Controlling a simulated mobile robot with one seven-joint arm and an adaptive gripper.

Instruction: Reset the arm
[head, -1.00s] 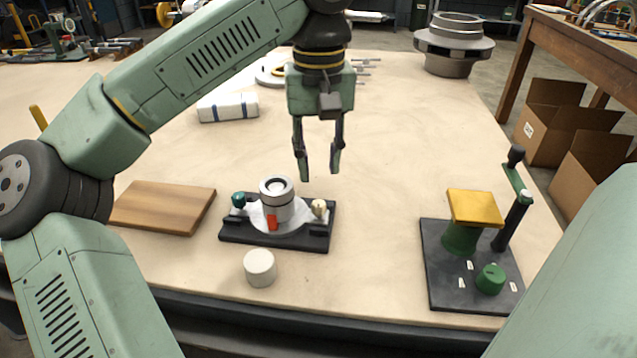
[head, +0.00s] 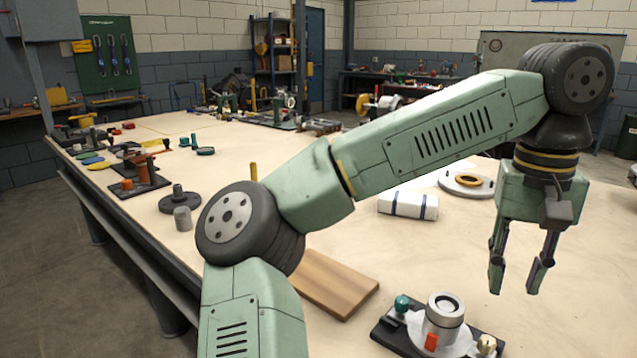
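My gripper (head: 515,280) hangs fingers down above the table, at the right of the head view. Its two fingers are apart with nothing between them. Below and left of it, a black fixture (head: 395,336) holds a grey metal cylinder casing (head: 443,318) on a white pad, with a red tab on its front. A teal knob (head: 402,303) stands at the fixture's left and a cream knob (head: 487,344) at its right. The fixture's lower edge is cut off by the frame. My gripper does not touch any of these.
A wooden board (head: 335,283) lies left of the fixture. A white bundle with blue bands (head: 408,204) and a round plate with an orange ring (head: 466,184) lie behind. Several tools and fixtures, including a dark flanged part (head: 179,199), line the table's left side.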

